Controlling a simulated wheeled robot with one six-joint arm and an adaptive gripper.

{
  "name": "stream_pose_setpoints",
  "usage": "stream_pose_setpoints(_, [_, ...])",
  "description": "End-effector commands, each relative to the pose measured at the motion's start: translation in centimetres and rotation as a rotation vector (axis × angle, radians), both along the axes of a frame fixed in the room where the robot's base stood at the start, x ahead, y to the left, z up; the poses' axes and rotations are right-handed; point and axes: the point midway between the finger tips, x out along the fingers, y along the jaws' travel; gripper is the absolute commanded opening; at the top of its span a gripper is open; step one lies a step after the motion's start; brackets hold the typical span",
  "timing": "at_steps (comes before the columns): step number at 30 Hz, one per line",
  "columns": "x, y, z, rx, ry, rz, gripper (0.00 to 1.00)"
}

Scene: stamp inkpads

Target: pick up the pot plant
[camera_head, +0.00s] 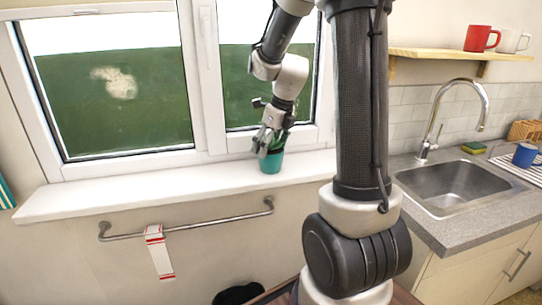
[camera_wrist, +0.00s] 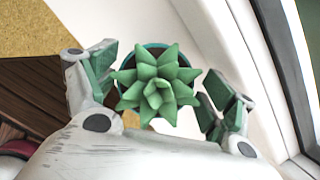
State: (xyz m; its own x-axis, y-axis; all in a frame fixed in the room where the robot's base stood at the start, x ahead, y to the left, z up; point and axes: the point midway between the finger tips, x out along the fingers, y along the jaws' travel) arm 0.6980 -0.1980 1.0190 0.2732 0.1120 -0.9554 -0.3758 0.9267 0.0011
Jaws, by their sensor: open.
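The pot plant is a green succulent in a teal pot (camera_head: 271,162), standing upright on the white windowsill at the window. In the wrist view the plant's pointed leaves (camera_wrist: 158,88) fill the middle, with the teal pot rim partly showing behind them. My gripper (camera_head: 270,142) is right above and around the plant in the head view. In the wrist view my gripper (camera_wrist: 160,90) is open, one finger on each side of the leaves, with a small gap on both sides. Whether the fingers touch the pot cannot be told.
The white windowsill (camera_head: 130,192) runs along the window frame (camera_head: 203,80). A metal rail (camera_head: 200,222) with a red and white towel (camera_head: 158,252) hangs below. The sink (camera_head: 450,186) with its tap (camera_head: 436,115) and a blue mug (camera_head: 525,155) are at right. The sill left of the pot is clear.

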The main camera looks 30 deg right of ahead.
Motion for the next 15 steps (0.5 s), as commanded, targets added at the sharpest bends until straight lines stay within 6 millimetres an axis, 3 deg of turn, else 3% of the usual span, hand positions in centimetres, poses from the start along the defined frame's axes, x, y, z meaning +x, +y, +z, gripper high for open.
stream_pose_setpoints(4, [0.5,0.2,-1.7,0.000,0.001,0.002,0.84])
stream_pose_setpoints(11, [0.6,0.2,-2.0,-0.001,0.000,0.002,0.84])
stream_pose_setpoints(12, [0.6,0.2,-2.0,-0.001,0.000,0.002,0.82])
stream_pose_setpoints(15, [0.6,0.2,-2.0,-0.001,0.000,0.002,0.64])
